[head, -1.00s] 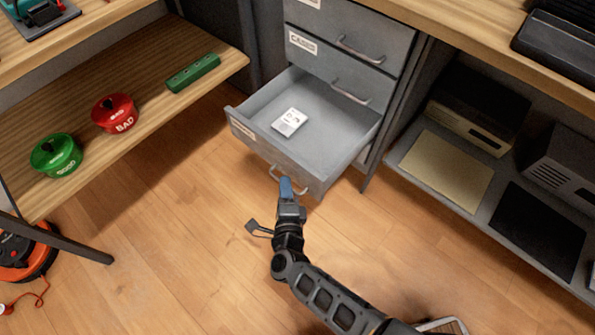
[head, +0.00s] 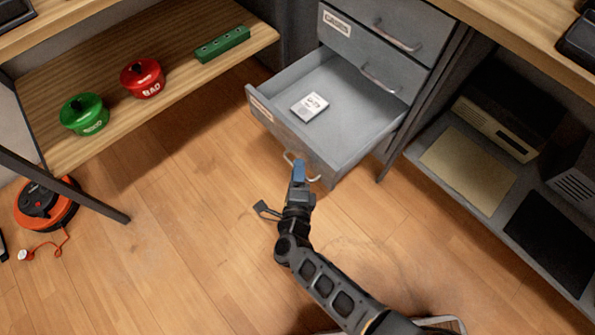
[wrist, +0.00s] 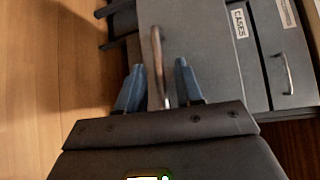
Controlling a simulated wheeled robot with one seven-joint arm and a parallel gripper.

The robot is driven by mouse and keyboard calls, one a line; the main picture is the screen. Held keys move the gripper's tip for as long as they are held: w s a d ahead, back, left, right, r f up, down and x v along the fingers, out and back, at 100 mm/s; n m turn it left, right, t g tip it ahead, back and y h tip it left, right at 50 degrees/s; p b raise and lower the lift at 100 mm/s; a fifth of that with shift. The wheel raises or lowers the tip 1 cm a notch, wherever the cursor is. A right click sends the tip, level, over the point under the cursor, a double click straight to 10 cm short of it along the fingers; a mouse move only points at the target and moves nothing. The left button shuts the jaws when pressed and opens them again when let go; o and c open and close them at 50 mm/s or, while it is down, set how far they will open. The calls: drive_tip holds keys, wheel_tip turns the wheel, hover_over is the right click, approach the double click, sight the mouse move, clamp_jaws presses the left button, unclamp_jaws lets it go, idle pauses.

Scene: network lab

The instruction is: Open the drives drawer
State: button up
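The pulled-out bottom grey drawer (head: 290,140) stands well open. A white drive-like box (head: 310,105) lies inside it. Its front label is too small to read. Its bar handle (head: 313,178) is at the front, and in the wrist view the handle (wrist: 157,60) stands between my two blue fingers. My gripper (head: 299,172) is at the handle; in the wrist view my gripper (wrist: 158,85) has its fingers apart, with visible gaps on both sides of the bar.
Above are closed drawers, one labelled CASES (wrist: 240,22). A shelf on the left holds a green GOOD pot (head: 84,115), a red BAD pot (head: 143,80) and a green strip (head: 222,45). An orange reel (head: 45,203) lies on the floor. The floor in front is clear.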

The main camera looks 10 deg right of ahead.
drive_tip(key=p+v, duration=0.2)
drive_tip(key=v, duration=0.5)
drive_tip(key=shift+s, duration=0.4)
drive_tip(key=shift+a, duration=0.1)
drive_tip(key=s+d+r+n+y, duration=0.2)
drive_tip(key=s+d+r+n, duration=0.6)
drive_tip(key=s+r, duration=0.25)
drive_tip(key=s+d+r+n+y, duration=0.1)
drive_tip(key=s+d+r+n, duration=0.6)
drive_tip(key=s+d+r, duration=0.3)
drive_tip(key=s+r+n+p, duration=0.3)
drive_tip(key=r+p, duration=0.5)
drive_tip(key=r, duration=0.6)
drive_tip(key=s+r+n+g+p, duration=0.1)
drive_tip(key=s+r+n+p, duration=0.2)
drive_tip(key=r+p, duration=0.5)
wheel_tip(320, 180, up, 6)
drive_tip(key=shift+s+d+r+h, duration=0.2)
drive_tip(key=shift+s+d+h, duration=0.2)
drive_tip(key=shift+s, duration=0.45)
